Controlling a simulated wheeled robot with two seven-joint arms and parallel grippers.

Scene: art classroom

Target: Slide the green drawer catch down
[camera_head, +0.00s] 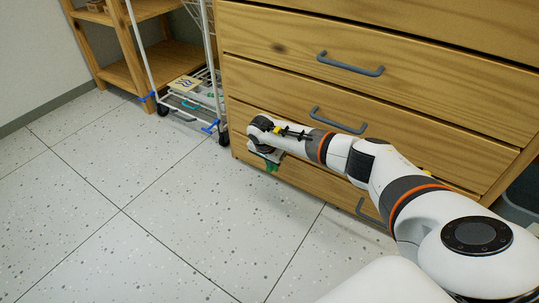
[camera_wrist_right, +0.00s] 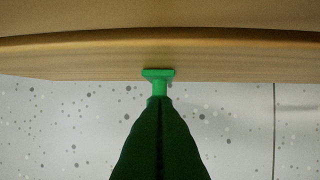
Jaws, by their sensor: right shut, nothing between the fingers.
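The green drawer catch (camera_wrist_right: 158,74) is a small bright green T shape at the lower edge of the wooden front in the right wrist view. My right gripper (camera_wrist_right: 160,101) shows there as two dark green fingers pressed together, with nothing between them. Its tips overlap the stem of the catch in the picture; I cannot tell whether they touch it. In the head view my right gripper (camera_head: 271,165) is low at the left part of the drawer unit, and my arm hides much of the lower drawers. My left gripper is out of view.
The wooden drawer unit (camera_head: 290,62) has grey handles, including an upper one (camera_head: 350,65). A white wheeled rack (camera_head: 205,105) and a wooden shelf (camera_head: 128,72) stand left of it. The speckled tile floor (camera_head: 130,210) is clear at the front left.

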